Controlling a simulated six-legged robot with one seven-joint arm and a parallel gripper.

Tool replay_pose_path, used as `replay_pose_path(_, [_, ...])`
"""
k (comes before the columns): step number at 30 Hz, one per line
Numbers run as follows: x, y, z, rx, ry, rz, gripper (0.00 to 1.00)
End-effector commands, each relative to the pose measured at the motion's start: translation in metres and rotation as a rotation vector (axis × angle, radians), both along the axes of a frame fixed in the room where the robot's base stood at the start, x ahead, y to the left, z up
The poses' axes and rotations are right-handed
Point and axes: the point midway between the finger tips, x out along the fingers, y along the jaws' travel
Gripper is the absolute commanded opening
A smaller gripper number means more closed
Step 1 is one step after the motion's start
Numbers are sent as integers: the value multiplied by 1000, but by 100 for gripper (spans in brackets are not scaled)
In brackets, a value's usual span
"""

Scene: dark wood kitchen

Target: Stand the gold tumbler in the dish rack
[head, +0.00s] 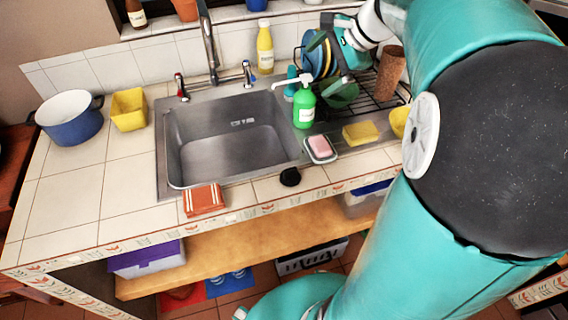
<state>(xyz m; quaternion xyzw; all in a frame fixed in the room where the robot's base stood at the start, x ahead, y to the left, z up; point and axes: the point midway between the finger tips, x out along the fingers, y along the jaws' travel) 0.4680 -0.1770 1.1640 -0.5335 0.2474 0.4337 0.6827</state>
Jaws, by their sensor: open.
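A brownish-gold, speckled tumbler (390,74), the only thing here that looks like the gold tumbler, is at the right part of the dish rack. It looks close to upright, leaning slightly in the picture; its base against the rack wires is hard to make out. The dark wire dish rack (378,103) is on the counter right of the sink, partly hidden by my arm. My gripper (331,56) is open above the rack, left of the tumbler and apart from it, in front of the plates. Nothing shows between its fingers that I can tell as held.
Blue and yellow plates (313,52) and a green bowl (342,95) are in the rack. A green soap bottle (304,107), a pink soap dish (320,149) and a yellow sponge (360,132) are in front. The sink (230,150) is empty. A yellow bottle (265,48) stands behind.

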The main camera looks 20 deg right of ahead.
Motion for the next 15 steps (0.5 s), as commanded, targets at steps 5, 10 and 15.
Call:
replay_pose_path(5, [-39, 69, -2, -233, -27, 283, 93])
replay_pose_path(10, [-80, 116, -12, -456, -68, 557, 93])
replay_pose_path(15, [-123, 150, -26, -678, -120, 836, 93])
